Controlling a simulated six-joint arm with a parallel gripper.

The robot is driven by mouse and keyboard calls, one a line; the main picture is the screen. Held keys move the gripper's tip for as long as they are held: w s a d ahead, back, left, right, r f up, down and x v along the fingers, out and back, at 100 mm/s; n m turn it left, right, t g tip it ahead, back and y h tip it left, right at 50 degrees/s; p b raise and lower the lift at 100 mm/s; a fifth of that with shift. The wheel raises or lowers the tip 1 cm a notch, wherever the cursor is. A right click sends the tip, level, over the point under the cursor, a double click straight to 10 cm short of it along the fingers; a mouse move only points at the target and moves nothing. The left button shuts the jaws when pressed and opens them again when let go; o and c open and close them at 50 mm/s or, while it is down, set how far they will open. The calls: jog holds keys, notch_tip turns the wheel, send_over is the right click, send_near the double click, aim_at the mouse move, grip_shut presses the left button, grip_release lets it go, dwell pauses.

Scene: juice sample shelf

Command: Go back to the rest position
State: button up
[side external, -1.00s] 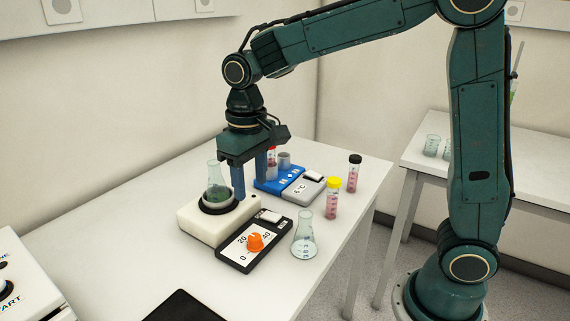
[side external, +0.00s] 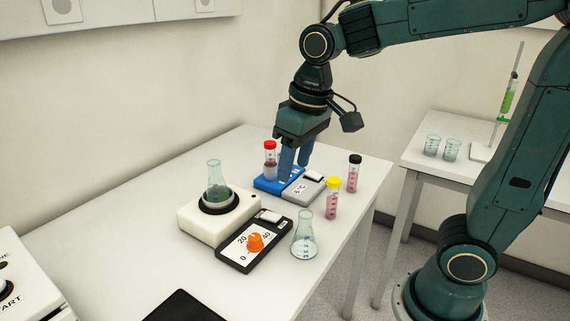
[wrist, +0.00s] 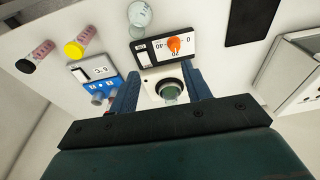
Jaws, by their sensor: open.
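My gripper (side external: 295,160) is open and empty in the side view, raised above the blue-and-grey block at the back of the table. Its two blue fingers also show in the wrist view (wrist: 163,92), spread apart with nothing held between them. A flask with dark green liquid (side external: 215,182) stands upright in the round well of the white heater (side external: 192,222). It also shows in the wrist view (wrist: 171,91), beyond the fingertips. A red-capped tube (side external: 270,160) stands upright in the blue block (side external: 266,186), left of my fingers.
A yellow-capped tube (side external: 332,200) and a black-capped tube (side external: 354,174) stand at the right. An empty flask (side external: 304,240) stands beside the black controller with an orange knob (side external: 255,242). A side table (side external: 540,160) holds two beakers. The table's left part is mostly bare.

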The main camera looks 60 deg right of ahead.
jog(key=s+d+t, duration=0.3)
jog(key=s, duration=0.9)
jog(key=shift+d+f, duration=0.15)
jog(key=shift+d, duration=0.05)
